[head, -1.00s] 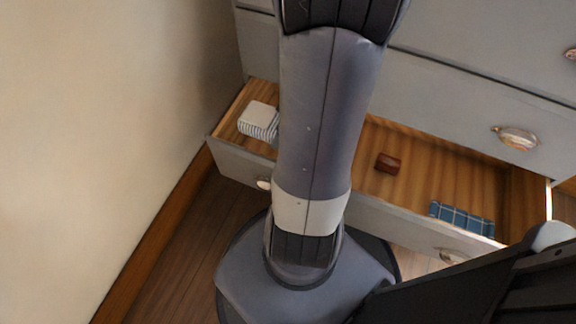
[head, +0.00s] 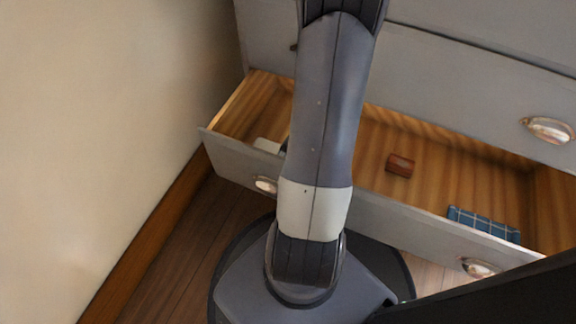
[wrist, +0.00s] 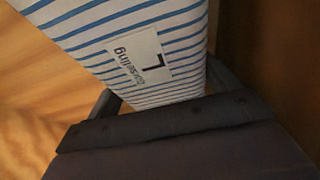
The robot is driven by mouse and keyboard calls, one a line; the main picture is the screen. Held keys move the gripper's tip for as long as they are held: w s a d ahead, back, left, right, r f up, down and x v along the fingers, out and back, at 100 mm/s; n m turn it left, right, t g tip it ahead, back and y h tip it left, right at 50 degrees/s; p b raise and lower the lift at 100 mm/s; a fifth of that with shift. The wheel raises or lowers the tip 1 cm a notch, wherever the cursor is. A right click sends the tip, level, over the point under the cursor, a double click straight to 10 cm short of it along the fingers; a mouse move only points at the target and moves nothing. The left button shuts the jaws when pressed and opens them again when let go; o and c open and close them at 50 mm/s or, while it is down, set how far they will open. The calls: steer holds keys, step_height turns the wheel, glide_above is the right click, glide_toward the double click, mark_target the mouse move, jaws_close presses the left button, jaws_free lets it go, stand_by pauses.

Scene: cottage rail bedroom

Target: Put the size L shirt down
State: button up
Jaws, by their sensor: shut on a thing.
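The size L shirt (wrist: 165,25) is a folded white shirt with blue stripes and a white label marked "L". My gripper (wrist: 165,90) is shut on it in the wrist view, with a dark finger on each side. In the head view only a small pale piece of the shirt (head: 268,145) shows, inside the left end of the open drawer (head: 375,215), close behind its front panel. My arm hides the rest of the shirt and the gripper there. Whether the shirt touches the drawer floor I cannot tell.
A small red-brown box (head: 400,165) lies mid-drawer. A blue checked folded cloth (head: 484,225) lies at the right, near the front panel. Bare wooden drawer floor shows between them and at the back left. A cream wall (head: 90,130) stands close on the left.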

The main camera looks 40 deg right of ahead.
steer(key=shift+f, duration=0.35)
steer(key=o, duration=0.8)
steer(key=p+v, duration=0.6)
steer(key=v, duration=0.6)
steer(key=shift+r, duration=0.15)
